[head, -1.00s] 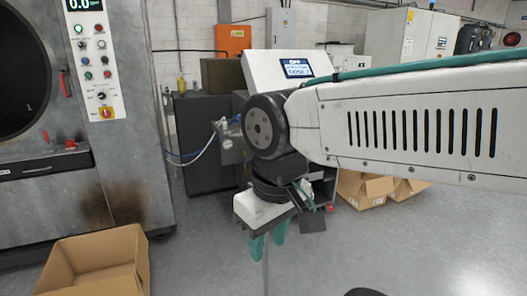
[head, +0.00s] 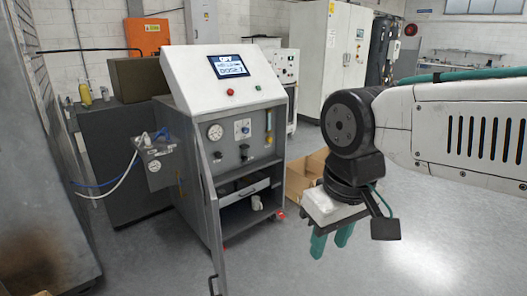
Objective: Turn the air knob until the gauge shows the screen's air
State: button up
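The grey cabinet (head: 188,143) with a white sloped console stands left of centre. Its screen (head: 230,66) is lit, but the air value is too small to read. A round white gauge (head: 215,132) sits on the front panel; its reading is not clear. A dark knob (head: 244,153) is below and right of it. I cannot tell whether it is the air knob. My gripper (head: 331,246) hangs to the right of the cabinet, green fingers pointing down, apart and empty. It touches neither panel nor knob.
The narrow cabinet door (head: 211,220) stands open toward me. A grey box (head: 158,164) with hoses is on the cabinet's left. Cardboard boxes (head: 298,184) lie behind my gripper. The floor (head: 290,262) in front is clear.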

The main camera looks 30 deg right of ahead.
aim_at(218, 156)
jog(key=z, duration=0.35)
jog(key=i, duration=1.1)
jog(key=u, duration=0.2)
